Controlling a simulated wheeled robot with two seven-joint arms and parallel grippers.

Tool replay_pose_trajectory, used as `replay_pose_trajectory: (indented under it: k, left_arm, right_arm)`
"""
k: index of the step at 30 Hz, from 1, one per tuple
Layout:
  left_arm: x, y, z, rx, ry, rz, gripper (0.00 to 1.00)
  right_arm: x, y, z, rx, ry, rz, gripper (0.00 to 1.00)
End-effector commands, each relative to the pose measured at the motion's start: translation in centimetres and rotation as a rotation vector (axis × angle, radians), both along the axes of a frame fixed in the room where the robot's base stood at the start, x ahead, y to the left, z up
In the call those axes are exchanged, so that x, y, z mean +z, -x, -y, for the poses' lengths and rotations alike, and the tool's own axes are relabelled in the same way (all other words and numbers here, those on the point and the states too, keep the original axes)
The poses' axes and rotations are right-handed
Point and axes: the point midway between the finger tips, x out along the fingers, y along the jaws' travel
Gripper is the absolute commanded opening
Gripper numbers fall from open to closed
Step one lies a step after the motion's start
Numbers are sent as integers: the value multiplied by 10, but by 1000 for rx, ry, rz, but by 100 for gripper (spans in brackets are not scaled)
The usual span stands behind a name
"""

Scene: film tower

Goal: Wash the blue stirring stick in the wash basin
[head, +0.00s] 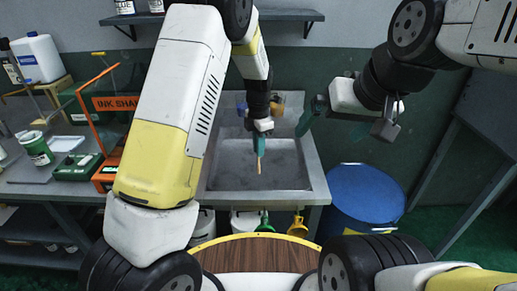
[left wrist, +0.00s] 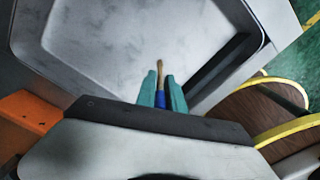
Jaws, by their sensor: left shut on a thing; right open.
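My left gripper (head: 259,146) points down over the wash basin and is shut on the blue stirring stick. In the left wrist view, the stick's blue part (left wrist: 160,98) sits between the teal fingers (left wrist: 161,92), and its tan end sticks out past them. In the head view the tan end of the stick (head: 259,166) points down toward the basin floor. I cannot tell whether it touches it. The grey wash basin (head: 316,178) is a square sink; its pale floor also shows in the left wrist view (left wrist: 100,45). My right gripper (head: 312,112) is open, at the basin's right back.
A blue drum (head: 365,196) stands right of the basin. An orange shaker frame (head: 118,104) and a green-labelled can (head: 37,148) are on the left bench. A green funnel (head: 265,225) and a yellow funnel (head: 298,228) hang at the basin's front. A shelf (head: 285,15) is above.

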Motion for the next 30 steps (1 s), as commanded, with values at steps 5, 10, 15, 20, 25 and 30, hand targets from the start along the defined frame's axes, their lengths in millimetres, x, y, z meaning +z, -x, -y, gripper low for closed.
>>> replay_pose_trajectory:
  k: [5,10,15,20,25,30]
  left_arm:
    - [15,-1,0,1,1,3,0]
    - [29,-1,0,0,0,2,0]
    - [42,-1,0,-1,0,2,0]
    - [55,-1,0,0,1,3,0]
    - [69,-1,0,0,0,2,0]
    - [82,-1,0,0,1,3,0]
  right_arm:
    - [0,0,0,0,0,0,100]
    - [0,0,0,0,0,0,100]
    - [0,0,0,0,0,0,100]
    - [0,0,0,0,0,0,100]
    - [0,0,0,0,0,0,100]
    - [0,0,0,0,0,0,100]
